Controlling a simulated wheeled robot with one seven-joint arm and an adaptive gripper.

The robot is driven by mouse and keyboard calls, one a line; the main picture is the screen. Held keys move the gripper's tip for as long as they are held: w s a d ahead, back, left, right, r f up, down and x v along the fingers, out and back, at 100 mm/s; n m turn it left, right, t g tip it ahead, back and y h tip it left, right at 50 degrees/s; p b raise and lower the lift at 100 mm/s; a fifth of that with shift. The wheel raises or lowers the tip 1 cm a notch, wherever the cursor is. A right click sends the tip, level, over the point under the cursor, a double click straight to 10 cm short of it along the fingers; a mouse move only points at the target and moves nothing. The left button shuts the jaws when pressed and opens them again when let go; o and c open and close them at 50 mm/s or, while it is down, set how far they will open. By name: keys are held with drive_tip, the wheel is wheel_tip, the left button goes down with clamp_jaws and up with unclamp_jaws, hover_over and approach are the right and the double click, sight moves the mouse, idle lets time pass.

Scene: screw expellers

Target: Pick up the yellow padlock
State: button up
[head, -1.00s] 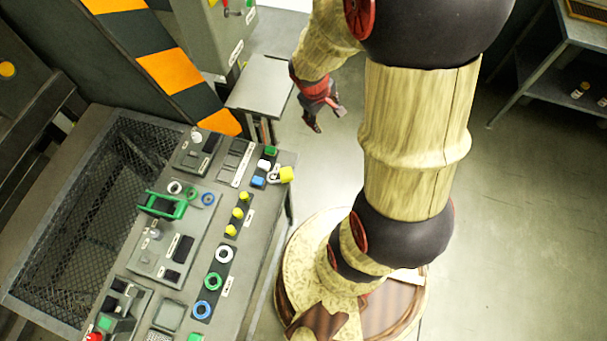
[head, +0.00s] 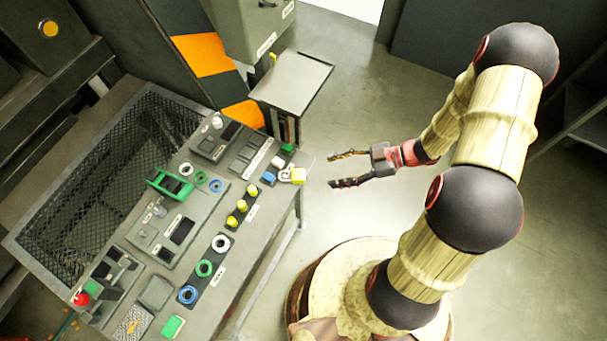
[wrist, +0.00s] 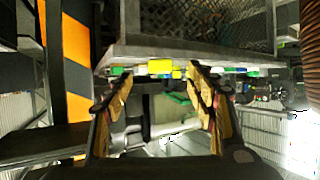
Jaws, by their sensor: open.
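The yellow padlock (head: 298,175) lies near the right edge of the grey control panel in the head view, with its pale shackle to the left. My gripper (head: 338,169) is open and empty, a short way right of the padlock and apart from it, with its fingers pointing left toward the panel edge. In the wrist view my gripper (wrist: 157,90) shows its two fingers spread wide. A yellow block (wrist: 160,67) shows between and beyond the fingertips, at the panel edge; it looks like the padlock, though small and blurred.
The control panel (head: 240,290) carries yellow buttons (head: 237,204), coloured rings and a green handle (head: 170,184). A small grey side table (head: 292,78) stands behind the panel's far right corner. Floor right of the panel is clear around my gripper.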

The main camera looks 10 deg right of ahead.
drive_tip(key=b+x, duration=0.3)
drive_tip(key=x, duration=0.4)
drive_tip(key=shift+a+r, duration=0.25)
drive_tip(key=shift+a, duration=0.3)
drive_tip(key=shift+c, duration=1.3)
drive_tip(key=c, duration=1.1)
drive_tip(key=shift+c, duration=0.2)
drive_tip(key=shift+w+r, duration=0.1)
drive_tip(key=shift+r, duration=0.05)
